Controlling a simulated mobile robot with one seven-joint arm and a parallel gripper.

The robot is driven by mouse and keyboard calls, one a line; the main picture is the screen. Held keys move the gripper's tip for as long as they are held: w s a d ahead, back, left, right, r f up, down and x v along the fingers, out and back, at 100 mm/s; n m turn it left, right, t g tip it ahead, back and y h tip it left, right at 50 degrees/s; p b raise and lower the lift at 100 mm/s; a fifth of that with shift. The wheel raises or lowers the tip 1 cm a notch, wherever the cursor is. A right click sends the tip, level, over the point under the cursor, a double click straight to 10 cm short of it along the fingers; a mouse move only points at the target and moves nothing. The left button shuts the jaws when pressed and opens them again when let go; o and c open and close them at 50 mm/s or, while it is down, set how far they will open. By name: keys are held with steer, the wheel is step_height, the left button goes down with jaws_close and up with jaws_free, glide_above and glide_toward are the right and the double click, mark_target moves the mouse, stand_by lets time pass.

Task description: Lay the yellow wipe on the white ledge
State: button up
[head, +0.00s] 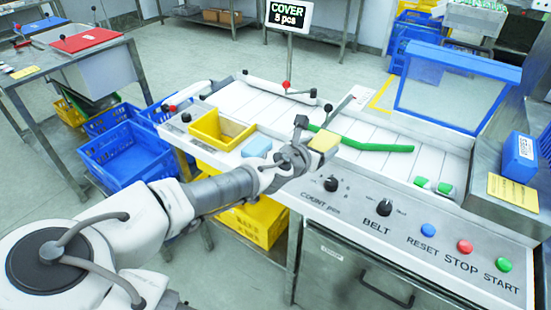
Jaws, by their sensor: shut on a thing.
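My gripper (307,140) is shut on the yellow wipe (324,142), a small pale yellow block, and holds it over the near edge of the machine. The gripper partly hides the wipe's left side. I cannot tell how high above the surface it is. The white ledge (226,156) runs along the machine's near left side, left of my gripper. A yellow tray (220,131) and a light blue wipe (258,147) rest on it.
A green bar (366,143) lies across the white belt (352,160) just right of my gripper. The control panel (405,222) has knobs and buttons at front right. A sign (288,16) reads "COVER 5 pcs". Blue crates (127,160) stand left on the floor.

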steer(key=w+a+f, duration=0.1)
steer(key=a+f, duration=0.1)
steer(key=a, duration=0.1)
steer(key=w+a+f+b, duration=0.1)
steer(key=w+a+f, duration=0.1)
steer(key=a, duration=0.1)
steer(key=w+a+f+b, duration=0.1)
steer(key=w+a+f, duration=0.1)
steer(key=a, duration=0.1)
steer(key=shift+f, duration=0.2)
steer(key=shift+a+f+b, duration=0.1)
steer(key=shift+f+b, duration=0.4)
steer(key=shift+f, duration=1.5)
steer(key=shift+f, duration=0.15)
steer(key=o, duration=1.2)
steer(key=shift+o, duration=0.2)
steer(key=shift+r, duration=0.2)
steer(key=p+v, duration=0.2)
steer(key=v, duration=1)
